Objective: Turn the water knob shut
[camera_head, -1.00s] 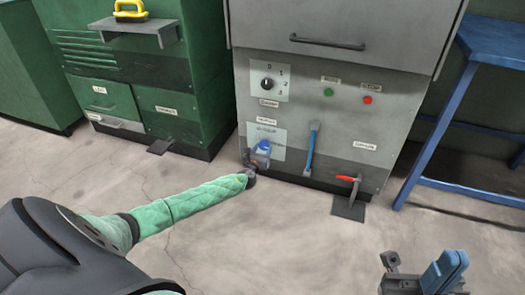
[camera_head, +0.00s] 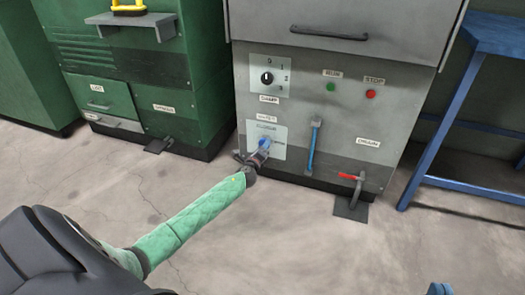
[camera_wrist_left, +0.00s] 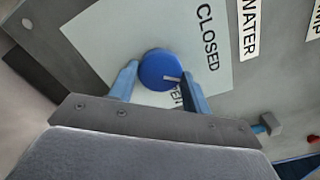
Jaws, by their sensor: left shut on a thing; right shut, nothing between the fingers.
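The water knob (camera_wrist_left: 158,67) is a round blue knob with a white pointer mark on its right side, on a pale plate (camera_wrist_left: 105,35). In the left wrist view the mark points between the word CLOSED and a partly hidden word below it. My left gripper (camera_wrist_left: 158,76) has one finger on each side of the knob and is shut on it. In the head view the knob (camera_head: 264,143) sits low on the grey machine, partly covered by my left gripper (camera_head: 261,154). Only a blue tip of my right gripper (camera_head: 440,289) shows at the bottom edge.
On the grey machine (camera_head: 350,110) are a black damp dial (camera_head: 267,78), a green button (camera_head: 331,87), a red button (camera_head: 371,94), a blue upright handle (camera_head: 315,145) and a red-handled drain lever (camera_head: 352,177). A blue table (camera_head: 440,140) stands at right. The floor in front is clear.

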